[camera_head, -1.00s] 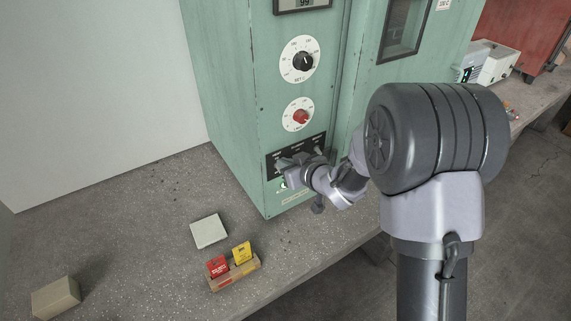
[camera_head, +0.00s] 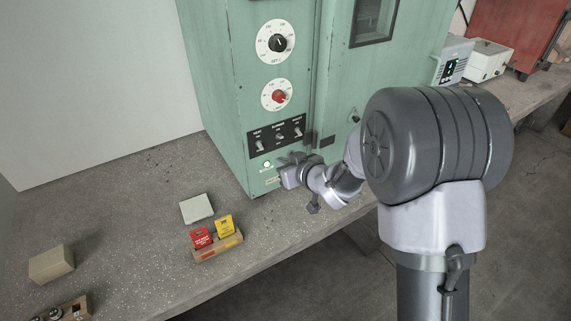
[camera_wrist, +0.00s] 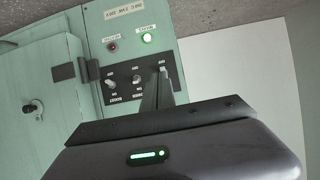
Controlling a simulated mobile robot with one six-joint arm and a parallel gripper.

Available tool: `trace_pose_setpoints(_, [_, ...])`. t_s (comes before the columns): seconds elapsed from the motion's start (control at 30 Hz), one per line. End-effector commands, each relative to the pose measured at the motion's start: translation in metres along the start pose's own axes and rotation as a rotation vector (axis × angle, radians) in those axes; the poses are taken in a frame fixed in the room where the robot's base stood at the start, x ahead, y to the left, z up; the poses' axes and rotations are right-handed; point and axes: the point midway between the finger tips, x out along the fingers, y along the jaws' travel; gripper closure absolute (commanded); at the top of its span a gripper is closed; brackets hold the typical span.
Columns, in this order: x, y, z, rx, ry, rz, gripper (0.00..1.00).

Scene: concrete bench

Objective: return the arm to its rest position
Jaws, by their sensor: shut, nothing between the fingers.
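My gripper (camera_head: 286,171) is in front of the lower part of the green cabinet (camera_head: 225,100), just below its black switch panel (camera_head: 277,136). The gripper's fingers (camera_wrist: 158,92) are shut and empty. In the wrist view they point at the switch panel (camera_wrist: 137,80), which appears upside down. I cannot tell how far the fingertips are from it. The panel carries three toggle switches. A green lamp (camera_wrist: 147,38) is lit next to a dark red lamp (camera_wrist: 112,47). My arm is bent, its large grey joint on the right in the head view.
A wooden holder (camera_head: 219,248) with a red card (camera_head: 201,238) and a yellow card (camera_head: 225,226) stands on the concrete bench (camera_head: 120,230). A pale square block (camera_head: 196,208) and a beige box (camera_head: 51,263) are nearby. White devices (camera_head: 487,61) stand at the back right.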

Motion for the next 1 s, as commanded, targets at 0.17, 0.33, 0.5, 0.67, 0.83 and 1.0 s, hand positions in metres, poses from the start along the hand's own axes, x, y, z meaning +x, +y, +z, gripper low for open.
trace_pose_setpoints(0.17, [0.000, 0.000, 0.000, 0.000, 0.000, 0.000, 1.00])
trace_pose_setpoints(0.33, [0.000, 0.000, 0.000, 0.000, 0.000, 0.000, 1.00])
trace_pose_setpoints(0.5, [-0.043, 0.031, -0.025, 0.051, -0.038, 0.138, 1.00])
trace_pose_setpoints(0.67, [-0.200, 0.063, -0.035, 0.310, -0.194, 0.439, 1.00])
trace_pose_setpoints(0.83, [-0.336, -0.003, 0.018, 0.655, -0.366, 0.493, 1.00])
trace_pose_setpoints(1.0, [-0.384, -0.070, 0.052, 0.833, -0.451, 0.410, 1.00])
